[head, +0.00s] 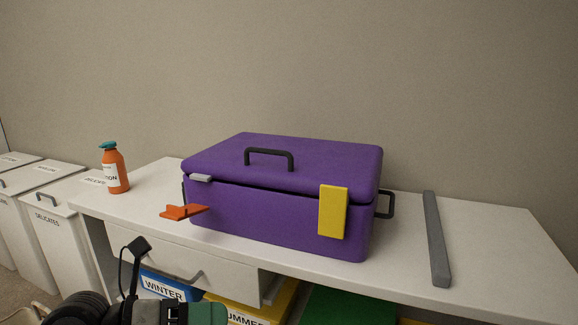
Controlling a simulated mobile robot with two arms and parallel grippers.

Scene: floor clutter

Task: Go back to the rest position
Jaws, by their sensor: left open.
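My left gripper (168,311) is at the bottom left of the head view, low in front of the white bench and its drawer. It is dark with a green part at its right end, and the picture's lower edge cuts it off. It is open, and I see nothing held in it. My right gripper is not in view.
An orange bottle (115,172) is at left, a grey bar (436,240) at right. Labelled bins (165,287) sit below; white hampers (47,232) stand left.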

